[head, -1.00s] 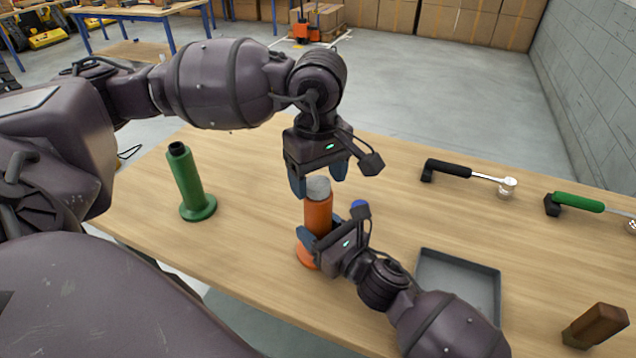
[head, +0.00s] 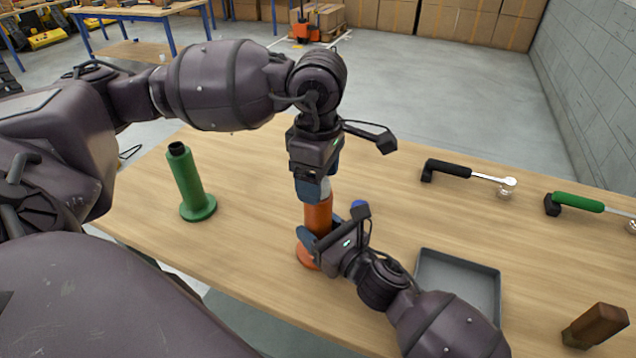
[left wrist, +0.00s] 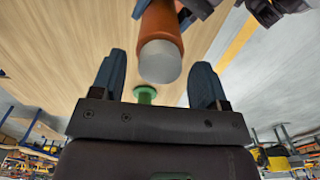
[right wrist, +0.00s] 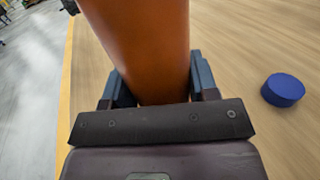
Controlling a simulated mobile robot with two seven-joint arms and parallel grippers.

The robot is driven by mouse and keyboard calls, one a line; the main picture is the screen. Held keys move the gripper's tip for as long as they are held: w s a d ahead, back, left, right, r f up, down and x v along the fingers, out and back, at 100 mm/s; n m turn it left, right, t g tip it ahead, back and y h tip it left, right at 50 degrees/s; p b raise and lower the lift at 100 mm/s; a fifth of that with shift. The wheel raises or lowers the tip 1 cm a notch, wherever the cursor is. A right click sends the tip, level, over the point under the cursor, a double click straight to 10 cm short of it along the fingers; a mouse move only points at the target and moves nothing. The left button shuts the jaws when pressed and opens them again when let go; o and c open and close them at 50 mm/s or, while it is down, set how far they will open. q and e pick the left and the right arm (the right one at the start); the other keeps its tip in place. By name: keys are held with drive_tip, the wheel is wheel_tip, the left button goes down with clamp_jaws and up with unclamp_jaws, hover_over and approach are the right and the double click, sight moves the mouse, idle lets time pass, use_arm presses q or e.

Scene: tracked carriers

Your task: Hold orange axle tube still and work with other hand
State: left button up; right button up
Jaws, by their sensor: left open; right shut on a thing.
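The orange axle tube (head: 318,216) stands upright on its round foot on the wooden table, with a grey cap on top (left wrist: 160,62). My right gripper (head: 322,243) is shut on the tube low down; the right wrist view shows the orange tube (right wrist: 142,45) between its fingers (right wrist: 160,85). My left gripper (head: 318,190) is at the tube's top. In the left wrist view its fingers (left wrist: 160,80) are open on either side of the grey cap, with gaps on both sides. In the head view the left gripper hides most of the cap.
A green tube (head: 188,182) stands on the left. A blue disc (right wrist: 283,90) lies near the orange tube. A grey tray (head: 458,285) lies at right. A black-handled tool (head: 468,173), a green-handled tool (head: 585,203) and a brown block (head: 597,325) lie farther right.

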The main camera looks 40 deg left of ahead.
use_arm(q)
drive_tip(key=c, duration=0.8)
drive_tip(key=m, duration=0.3)
drive_tip(key=shift+m, duration=0.3)
drive_tip(key=m, duration=0.3)
drive_tip(key=shift+m, duration=1.6)
drive_tip(key=m, duration=0.7)
drive_tip(key=shift+m, duration=1.4)
